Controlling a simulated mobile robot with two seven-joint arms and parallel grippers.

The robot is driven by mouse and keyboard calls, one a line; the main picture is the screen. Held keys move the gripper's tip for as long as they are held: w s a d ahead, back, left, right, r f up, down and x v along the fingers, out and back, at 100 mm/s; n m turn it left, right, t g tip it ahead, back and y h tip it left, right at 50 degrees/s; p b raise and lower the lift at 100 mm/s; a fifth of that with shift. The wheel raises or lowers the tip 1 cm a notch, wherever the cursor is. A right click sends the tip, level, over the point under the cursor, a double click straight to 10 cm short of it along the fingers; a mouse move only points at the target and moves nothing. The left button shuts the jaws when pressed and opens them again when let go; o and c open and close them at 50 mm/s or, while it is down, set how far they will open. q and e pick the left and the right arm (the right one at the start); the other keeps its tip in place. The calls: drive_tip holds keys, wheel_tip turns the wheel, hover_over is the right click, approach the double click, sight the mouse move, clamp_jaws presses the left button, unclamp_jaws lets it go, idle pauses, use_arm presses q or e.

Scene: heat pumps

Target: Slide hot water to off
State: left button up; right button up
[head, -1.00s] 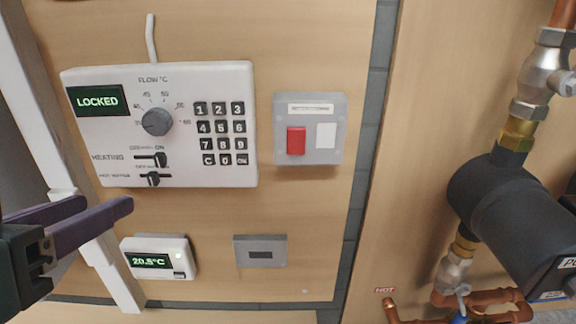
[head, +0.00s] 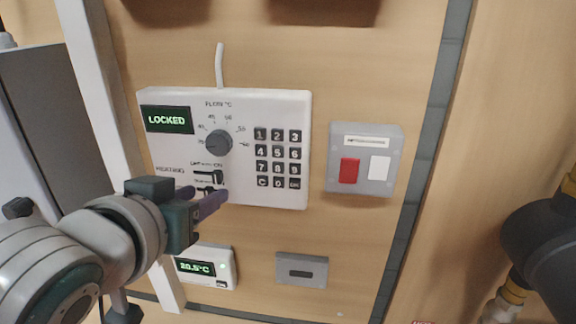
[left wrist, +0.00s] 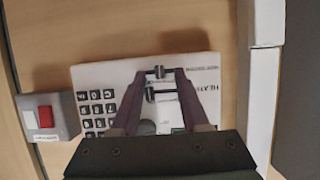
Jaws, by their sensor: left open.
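The white control panel (head: 290,100) is on the wooden wall and its display reads LOCKED. Its lower slider, hot water (head: 207,190), is largely covered by my left gripper (head: 217,199) in the head view. In the left wrist view the hot water knob (left wrist: 159,72) shows between the fingertips of my open left gripper (left wrist: 160,76); I cannot tell whether either finger touches it. The heating slider (head: 214,176) is just above, with its knob toward ON; it also shows in the left wrist view (left wrist: 150,95). My right gripper is not in view.
The panel has a round dial (head: 218,143) and a keypad (head: 277,158). A grey switch box (head: 388,136) with red and white buttons is to the right. A thermostat reading 20.5°C (head: 224,262) and a small grey box (head: 302,269) are below. A white vertical post (head: 90,60) stands left.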

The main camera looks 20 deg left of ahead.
use_arm(q)
clamp_jaws()
idle(1.4)
